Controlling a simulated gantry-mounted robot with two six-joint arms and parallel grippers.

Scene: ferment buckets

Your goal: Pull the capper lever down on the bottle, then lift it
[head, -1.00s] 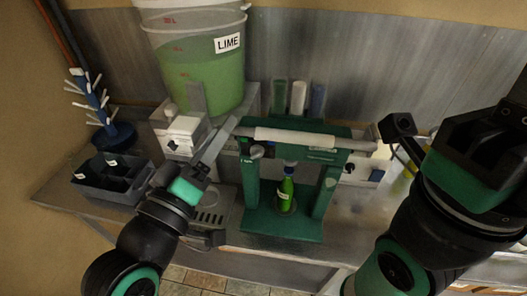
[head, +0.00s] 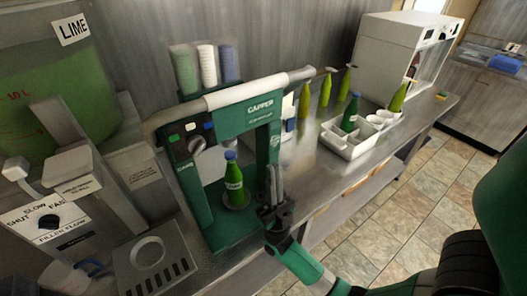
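The green capper (head: 246,119) stands on the bench in the head view. Its lever (head: 245,91), a pale thick bar, lies across the top of the frame, with its end reaching out past the right post. A green bottle (head: 234,184) with a blue top stands upright inside the capper, between the posts. My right gripper (head: 273,184) points upward just in front of the right post, below the lever and apart from it. Its fingers look close together, but the gap is unclear. My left gripper is not in view.
A filler with a slotted drip tray (head: 155,262) and the lime bucket (head: 50,100) stand left. Cup stacks (head: 207,66) stand behind the capper. A white crate (head: 350,140) and several green bottles (head: 326,88) stand right. Some bare bench lies between capper and crate.

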